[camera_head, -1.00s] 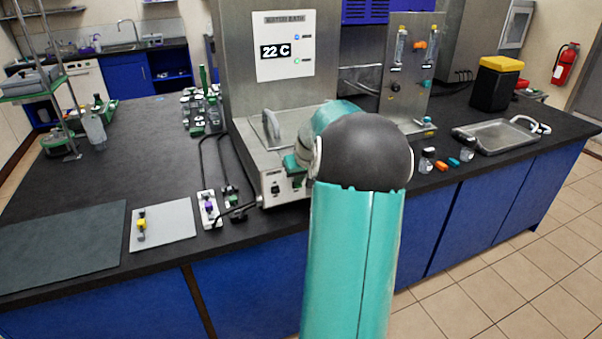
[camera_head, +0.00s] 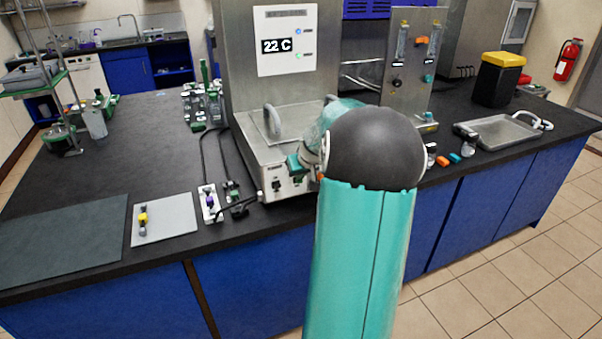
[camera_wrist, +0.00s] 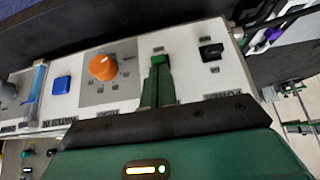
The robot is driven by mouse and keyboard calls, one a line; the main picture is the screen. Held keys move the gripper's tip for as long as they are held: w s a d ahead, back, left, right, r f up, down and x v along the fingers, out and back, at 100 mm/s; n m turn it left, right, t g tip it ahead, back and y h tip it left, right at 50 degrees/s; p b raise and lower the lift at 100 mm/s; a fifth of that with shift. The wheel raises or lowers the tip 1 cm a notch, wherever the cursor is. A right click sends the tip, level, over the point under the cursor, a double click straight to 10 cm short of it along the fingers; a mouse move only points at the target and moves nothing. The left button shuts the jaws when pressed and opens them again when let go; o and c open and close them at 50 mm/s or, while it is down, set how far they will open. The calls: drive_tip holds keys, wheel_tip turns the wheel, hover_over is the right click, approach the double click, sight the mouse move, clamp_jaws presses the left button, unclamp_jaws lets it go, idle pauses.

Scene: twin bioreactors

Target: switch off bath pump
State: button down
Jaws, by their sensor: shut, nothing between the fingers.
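The water bath (camera_head: 262,150) is a steel box with a tall back panel reading 22 C. Its front panel (camera_wrist: 125,75) fills the wrist view at a tilt. That panel carries a black rocker switch (camera_wrist: 210,51), an orange knob (camera_wrist: 103,67) and a blue button (camera_wrist: 61,85). My gripper (camera_wrist: 160,62) is shut and empty. Its green fingers point at the panel between the orange knob and the black rocker, and hide the spot behind them. I cannot tell whether they touch. In the head view my arm covers the right part of the front panel.
Left of the bath are cables, a white strip with a purple part (camera_head: 209,203) and a grey plate with a yellow-topped piece (camera_head: 165,222). To the right stand a gauge panel (camera_head: 412,65), small bottles, a metal tray (camera_head: 500,132) and a yellow-lidded bin (camera_head: 497,80). The bench's left middle is clear.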

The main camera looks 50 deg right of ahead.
drive_tip(key=shift+s+a+f, duration=0.1)
drive_tip(key=shift+s, duration=0.05)
drive_tip(key=shift+s+a+f, duration=0.3)
drive_tip(key=shift+s+f, duration=0.2)
drive_tip(key=shift+f, duration=0.3)
drive_tip(key=shift+r, duration=0.8)
